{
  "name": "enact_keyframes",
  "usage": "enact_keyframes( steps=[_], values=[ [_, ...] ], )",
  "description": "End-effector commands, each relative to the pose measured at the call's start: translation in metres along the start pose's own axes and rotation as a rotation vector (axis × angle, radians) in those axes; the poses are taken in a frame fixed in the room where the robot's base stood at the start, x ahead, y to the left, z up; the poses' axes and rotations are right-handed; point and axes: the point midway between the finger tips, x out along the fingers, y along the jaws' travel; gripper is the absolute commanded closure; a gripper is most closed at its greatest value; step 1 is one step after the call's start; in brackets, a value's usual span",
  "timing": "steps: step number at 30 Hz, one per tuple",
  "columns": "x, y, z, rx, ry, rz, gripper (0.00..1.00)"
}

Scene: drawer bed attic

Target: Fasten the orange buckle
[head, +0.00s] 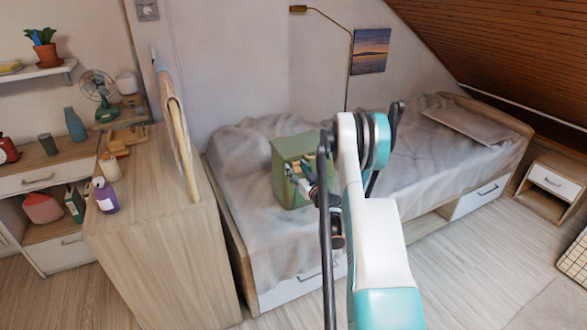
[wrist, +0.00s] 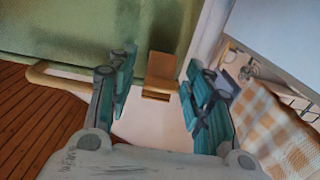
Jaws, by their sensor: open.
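A green box (head: 291,160) stands on the bed. Its green face (wrist: 60,35) fills the upper left of the wrist view. A small orange-brown block, apparently the buckle (wrist: 161,70), is against the green face, with a darker part at its lower end. I cannot tell whether it is fastened. My gripper (head: 303,180) is at the front of the box in the head view. In the wrist view my gripper (wrist: 158,62) is open, its teal fingers on either side of the buckle with gaps.
The bed (head: 245,150) has a rumpled grey cover around the box. A checked cloth (wrist: 275,130) shows at the right of the wrist view.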

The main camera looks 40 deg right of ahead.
Motion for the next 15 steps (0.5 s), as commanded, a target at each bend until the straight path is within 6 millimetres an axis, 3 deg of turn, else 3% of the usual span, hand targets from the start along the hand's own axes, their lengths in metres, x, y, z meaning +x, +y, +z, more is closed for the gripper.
enact_keyframes(
  steps=[5,11,15],
  values=[
    [-0.0001,0.0,-0.0001,0.0,0.0,0.0,0.53],
    [0.0,-0.0002,-0.0001,0.0,0.0,0.0,0.96],
    [0.0001,-0.0002,-0.0002,0.0,0.0,0.0,0.98]
  ],
)
